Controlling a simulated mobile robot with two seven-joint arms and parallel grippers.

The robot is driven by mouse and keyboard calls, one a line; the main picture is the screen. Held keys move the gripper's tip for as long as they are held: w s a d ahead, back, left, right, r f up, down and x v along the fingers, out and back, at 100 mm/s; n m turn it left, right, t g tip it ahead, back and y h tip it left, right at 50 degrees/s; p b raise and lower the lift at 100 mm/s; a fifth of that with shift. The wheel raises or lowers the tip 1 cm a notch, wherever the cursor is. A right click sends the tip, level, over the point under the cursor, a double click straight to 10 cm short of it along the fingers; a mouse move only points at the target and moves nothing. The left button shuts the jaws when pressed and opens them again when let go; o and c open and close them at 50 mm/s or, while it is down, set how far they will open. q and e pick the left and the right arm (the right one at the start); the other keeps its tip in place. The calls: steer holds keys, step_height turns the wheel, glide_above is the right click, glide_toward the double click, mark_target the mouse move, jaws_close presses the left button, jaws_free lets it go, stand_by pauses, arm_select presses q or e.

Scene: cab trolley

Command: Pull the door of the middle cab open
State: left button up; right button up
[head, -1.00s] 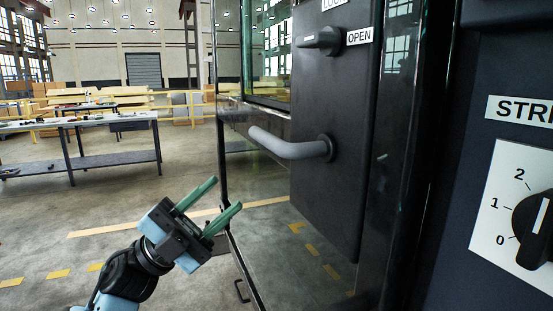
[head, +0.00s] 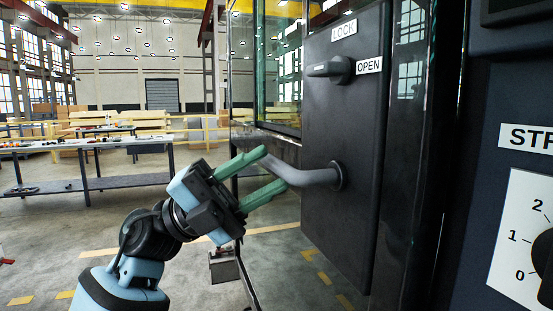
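The cab door has a dark panel (head: 350,125) with a glazed part to its left. A grey lever handle (head: 318,177) sticks out from the panel and bends to the left. Above it is a dark knob (head: 328,69), lying level beside an OPEN label, with a LOCK label above. My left gripper (head: 274,168) is at the handle's free end. Its two green fingers are apart, one above and one below the handle end as seen here. I cannot tell whether they touch it. Whether the door is ajar is unclear. My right gripper is not in view.
A dark console with a 0-1-2 dial (head: 520,240) stands close on the right. A workbench (head: 100,183) with small items stands at the left, with yellow rails and stacked boxes behind it. The floor between bench and cab is mostly clear.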

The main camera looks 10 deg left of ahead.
arm_select(q)
steer(key=shift+x, duration=1.45)
steer(key=shift+c, duration=0.2)
jaws_close()
